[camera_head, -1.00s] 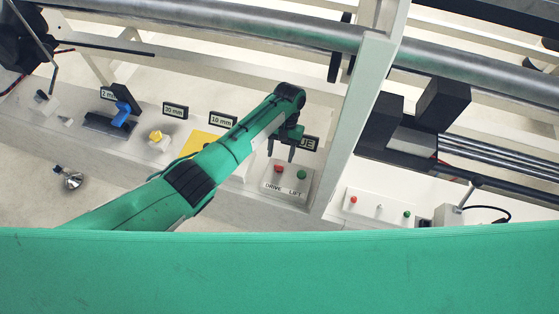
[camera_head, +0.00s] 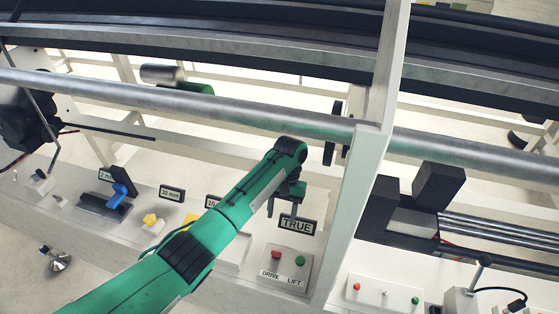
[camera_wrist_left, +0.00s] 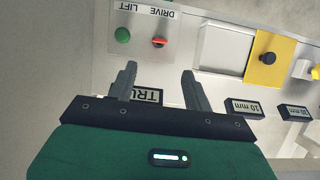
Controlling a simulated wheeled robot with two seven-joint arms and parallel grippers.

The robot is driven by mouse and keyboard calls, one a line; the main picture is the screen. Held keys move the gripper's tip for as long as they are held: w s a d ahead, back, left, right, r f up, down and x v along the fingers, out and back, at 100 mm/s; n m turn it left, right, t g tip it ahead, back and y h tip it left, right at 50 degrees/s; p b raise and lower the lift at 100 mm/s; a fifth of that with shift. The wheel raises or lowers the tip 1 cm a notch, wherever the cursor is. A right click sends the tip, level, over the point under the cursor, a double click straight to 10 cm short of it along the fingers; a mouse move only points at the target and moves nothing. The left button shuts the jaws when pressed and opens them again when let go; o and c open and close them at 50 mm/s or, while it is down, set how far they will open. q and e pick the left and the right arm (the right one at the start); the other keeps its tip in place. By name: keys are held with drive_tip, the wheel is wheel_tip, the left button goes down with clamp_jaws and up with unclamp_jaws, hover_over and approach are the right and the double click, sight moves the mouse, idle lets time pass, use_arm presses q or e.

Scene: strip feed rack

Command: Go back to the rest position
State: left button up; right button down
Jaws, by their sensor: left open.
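My left gripper (camera_head: 284,218) hangs in front of the TRUE label (camera_head: 297,226), above the button panel, in the head view. In the left wrist view its two grey fingers (camera_wrist_left: 159,88) stand apart with nothing between them. The TRUE label is partly hidden behind one finger there. My right gripper is out of view.
A white upright post (camera_head: 352,210) stands right of my left gripper. A long metal roller (camera_head: 200,105) runs behind it. Another button box (camera_head: 384,292) is at lower right.

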use_arm(q)
drive_tip(key=s+a+f+t+h, duration=0.2)
drive_tip(key=s+a+f, duration=0.2)
drive_tip(key=s, duration=0.3)
drive_tip(key=s+a+f+t+h, duration=0.1)
drive_tip(key=s+a+f+h, duration=0.2)
drive_tip(key=s, duration=0.5)
drive_tip(key=s+a+r+n+t+y, duration=0.15)
drive_tip(key=s+a+r, duration=0.25)
drive_tip(key=s+a, duration=0.45)
drive_tip(key=s+a+r+t+y, duration=0.2)
drive_tip(key=s+a+r+t, duration=0.15)
drive_tip(key=s+a, duration=0.5)
wheel_tip(320, 180, down, 29)
drive_tip(key=w+g, duration=0.1)
drive_tip(key=s+a+f+g, duration=0.1)
drive_tip(key=s+a+f, duration=0.1)
drive_tip(key=s+f, duration=0.7)
drive_tip(key=s+a+f, duration=0.2)
drive_tip(key=s+f, duration=0.8)
drive_tip(key=f, duration=0.2)
drive_tip(key=shift+s+a+f+g, duration=0.2)
drive_tip(key=shift+g, duration=0.2)
